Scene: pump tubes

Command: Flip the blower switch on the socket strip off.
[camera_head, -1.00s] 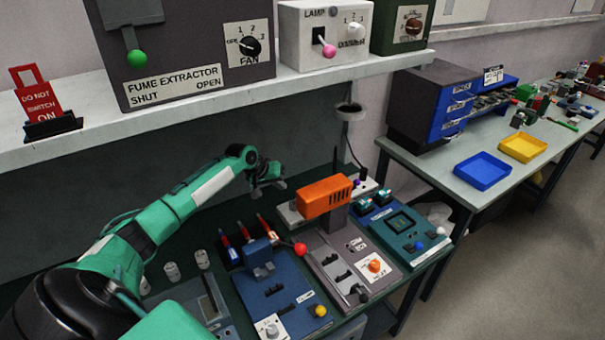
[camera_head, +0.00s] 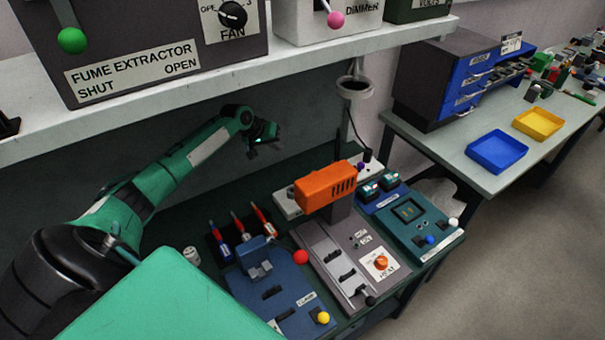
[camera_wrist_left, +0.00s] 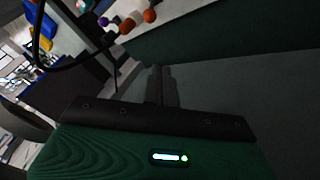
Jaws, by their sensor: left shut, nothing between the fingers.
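The pale socket strip (camera_head: 288,204) lies along the back of the bench, behind the orange blower head (camera_head: 326,186). The blower hides its middle, and its right end with purple knobs shows by the wall. I cannot make out which switch is the blower's or its position. My left gripper (camera_head: 266,137) is shut and empty, above and behind the strip's left end, apart from it. In the left wrist view the closed fingers (camera_wrist_left: 160,85) point at a dark green and grey surface; small purple and orange knobs (camera_wrist_left: 127,25) show at top left.
The shelf (camera_head: 215,100) with the fume extractor box (camera_head: 140,40) overhangs my arm. A round holder (camera_head: 354,88) hangs near the wall. Red-and-blue tools (camera_head: 240,228), a blue clamp unit (camera_head: 280,295) and a teal panel (camera_head: 415,222) crowd the bench. Space around the gripper is clear.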

